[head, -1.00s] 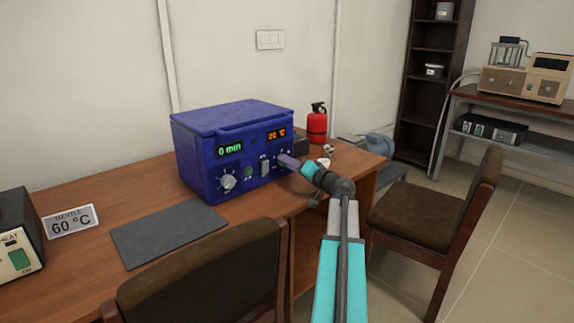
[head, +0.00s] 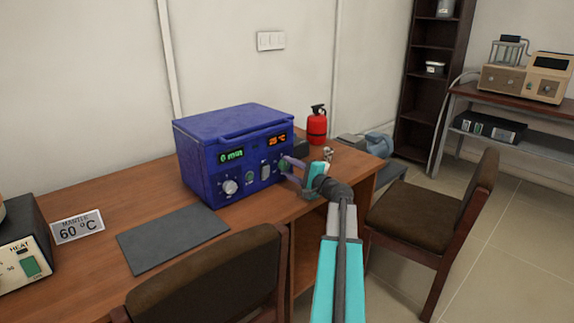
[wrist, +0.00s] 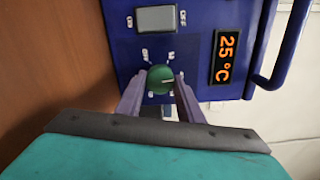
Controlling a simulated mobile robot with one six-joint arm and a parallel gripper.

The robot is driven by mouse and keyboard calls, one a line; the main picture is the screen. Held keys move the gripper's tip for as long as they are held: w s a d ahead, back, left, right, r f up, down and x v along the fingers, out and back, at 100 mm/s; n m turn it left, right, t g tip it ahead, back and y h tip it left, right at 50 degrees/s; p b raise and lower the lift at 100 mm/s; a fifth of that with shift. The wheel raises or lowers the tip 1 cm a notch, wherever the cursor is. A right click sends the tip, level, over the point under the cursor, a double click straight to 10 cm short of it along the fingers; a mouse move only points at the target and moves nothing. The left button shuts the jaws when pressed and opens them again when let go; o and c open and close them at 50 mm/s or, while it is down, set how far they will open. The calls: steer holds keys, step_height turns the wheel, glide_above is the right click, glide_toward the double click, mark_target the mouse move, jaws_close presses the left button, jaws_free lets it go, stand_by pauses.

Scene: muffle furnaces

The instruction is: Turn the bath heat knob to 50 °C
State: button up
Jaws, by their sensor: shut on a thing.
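The blue bath unit (head: 205,178) stands on the desk. Its orange display (head: 277,140) reads 25 °C, clear in the wrist view (wrist: 225,58), where the panel appears turned sideways. My gripper (wrist: 160,82) is shut on this knob, one purple finger on each side. In the head view my gripper (head: 288,168) reaches the panel's right part and partly hides the knob. Some dial markings are covered.
A white knob (head: 230,187), a small green knob (head: 250,176) and a rocker switch (head: 265,172) share the front panel. A green display (head: 231,156) reads 0 min. Chairs (head: 215,285) stand in front.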

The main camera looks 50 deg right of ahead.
steer(key=m+p, duration=0.1)
steer(key=m, duration=0.1)
steer(key=m+p, duration=0.1)
steer(key=shift+w+a+r+m+p, duration=0.1)
steer(key=shift+r+m+p, duration=0.25)
steer(key=shift+m+p, duration=0.05)
steer(key=m+p, duration=0.3)
steer(key=shift+m, duration=0.3)
steer(key=m+p, duration=0.3)
steer(key=m, duration=0.1)
steer(key=shift+p, duration=0.35)
steer(key=shift+f+m+p, duration=0.15)
steer(key=shift+m+p, duration=0.5)
steer(key=shift+m, duration=0.25)
steer(key=o, duration=1.1)
steer(key=shift+f, duration=0.1)
steer(key=shift+c, duration=0.2)
steer(key=shift+s+f, duration=0.1)
steer(key=shift+s, duration=0.1)
